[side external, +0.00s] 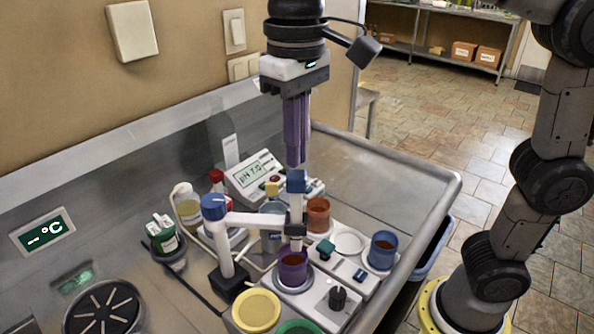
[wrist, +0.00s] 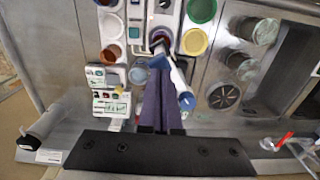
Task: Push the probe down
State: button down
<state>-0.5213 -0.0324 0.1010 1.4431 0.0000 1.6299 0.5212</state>
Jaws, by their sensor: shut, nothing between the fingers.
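The probe (side external: 297,182) is upright with a blue cap, held in a white swing arm (side external: 255,219) on a post with a blue knob (side external: 213,207). It stands over a purple cup (side external: 292,270) holding dark liquid; whether its tip is in the liquid I cannot tell. My gripper (side external: 296,163) has purple fingers, shut and empty, pointing down just above the blue cap. Whether they touch the cap I cannot tell. In the wrist view my gripper (wrist: 160,72) covers most of the probe, and the blue knob (wrist: 187,101) is beside the fingers.
A pH meter (side external: 250,175) and bottles stand behind the arm. An orange cup (side external: 318,214), a blue cup (side external: 382,250) and a yellow lid (side external: 256,310) surround the purple cup. The steel counter (side external: 385,170) is clear at the right.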

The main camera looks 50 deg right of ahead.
aim_at(297, 174)
jog(key=shift+f, duration=0.75)
jog(key=shift+f, duration=2.75)
jog(key=shift+r, duration=2.6)
